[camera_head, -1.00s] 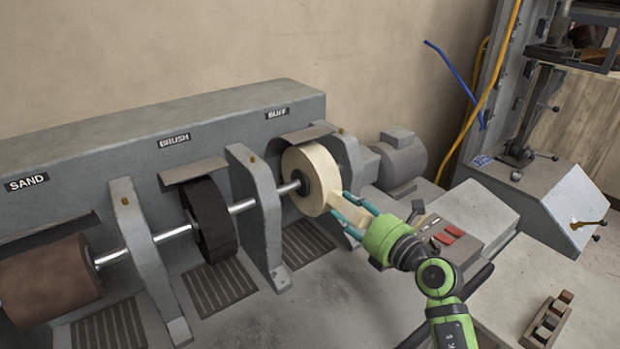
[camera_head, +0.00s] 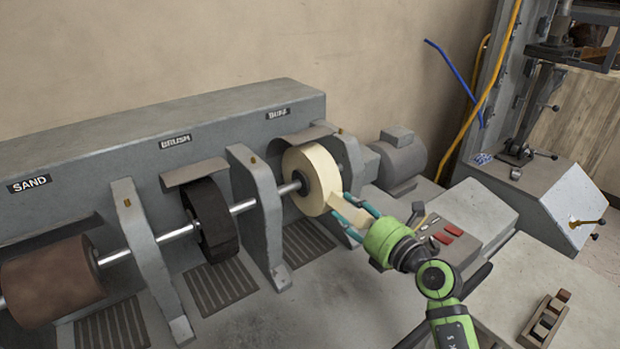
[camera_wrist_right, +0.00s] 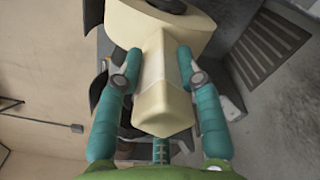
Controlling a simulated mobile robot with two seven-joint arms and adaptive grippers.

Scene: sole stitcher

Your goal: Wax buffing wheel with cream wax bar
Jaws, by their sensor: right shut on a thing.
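The cream buffing wheel (camera_head: 314,178) sits on the shaft under the BUFF label. My right gripper (camera_head: 354,217) is shut on the cream wax bar (camera_head: 337,215), with a teal finger on each side of it. The bar's far end meets the rim of the wheel, and they look to be touching. In the right wrist view the bar (camera_wrist_right: 164,90) stands between the fingers (camera_wrist_right: 158,72), with its far end against the wheel (camera_wrist_right: 195,22). My left gripper is not in view.
A black brush wheel (camera_head: 211,220) and a brown sanding drum (camera_head: 50,280) share the shaft to the left. Grey posts (camera_head: 257,210) stand between the wheels. A control box with red switches (camera_head: 445,236) is right of my gripper. A small rack of bars (camera_head: 545,320) lies at lower right.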

